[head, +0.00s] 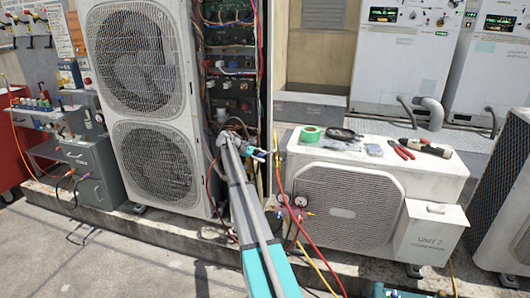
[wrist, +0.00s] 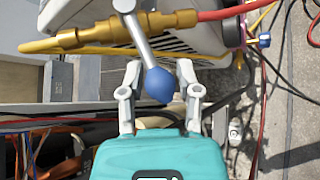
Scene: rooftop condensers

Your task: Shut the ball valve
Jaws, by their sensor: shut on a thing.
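The brass ball valve (wrist: 95,33) lies across the top of the wrist view, with a red hose on its right end. Its grey metal lever (wrist: 139,40) slants down to a blue grip (wrist: 160,85), roughly crosswise to the brass body in this picture. My gripper (wrist: 159,70) has one finger on each side of the lever's blue end and is shut on it. In the head view my gripper (head: 257,153) is small, between the tall condenser and the low unit. The valve is too small there to make out clearly.
The tall condenser (head: 151,165) with open wiring (head: 230,85) stands left of my gripper. The low unit (head: 346,213) stands right, with green tape (head: 311,134), red-handled pliers (head: 404,150) and other tools on top. Red and yellow hoses hang near my arm.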

